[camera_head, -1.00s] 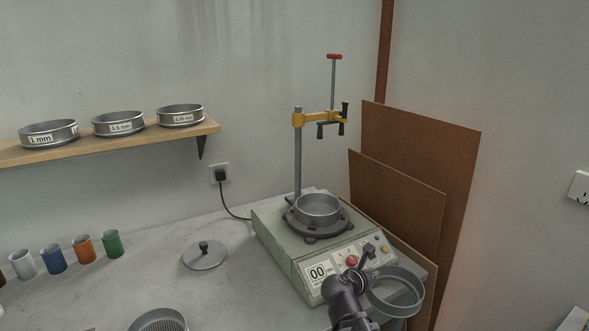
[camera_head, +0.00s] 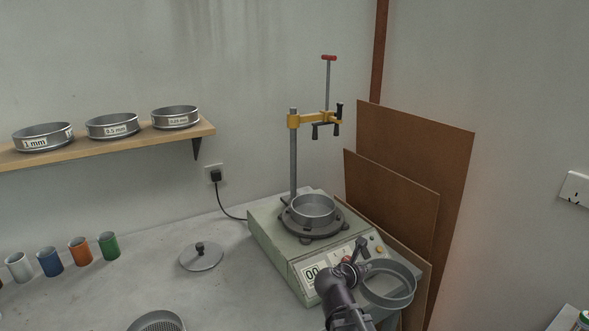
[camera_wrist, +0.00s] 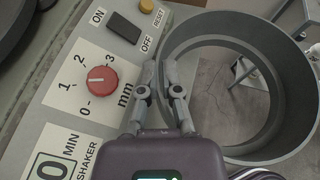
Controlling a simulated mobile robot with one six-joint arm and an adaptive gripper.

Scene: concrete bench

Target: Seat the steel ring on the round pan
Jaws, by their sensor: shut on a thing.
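The steel ring (camera_head: 398,299) is a grey, open band at the front right of the shaker. In the wrist view the ring (camera_wrist: 298,92) fills the right side, with floor showing through it. My gripper (camera_head: 361,258) is shut on the ring's left wall; its fingertips (camera_wrist: 161,76) show at that wall in the wrist view. The round pan (camera_head: 313,217) is a shallow metal dish on the dark round plate of the shaker, behind and left of the ring. The pan looks open and empty. The wrist view does not show the pan.
A post with a yellow clamp arm (camera_head: 312,119) rises behind the pan and reaches over it. A lid (camera_head: 201,258) lies left. A sieve (camera_head: 156,322) is at the front. Brown boards (camera_head: 400,195) lean right.

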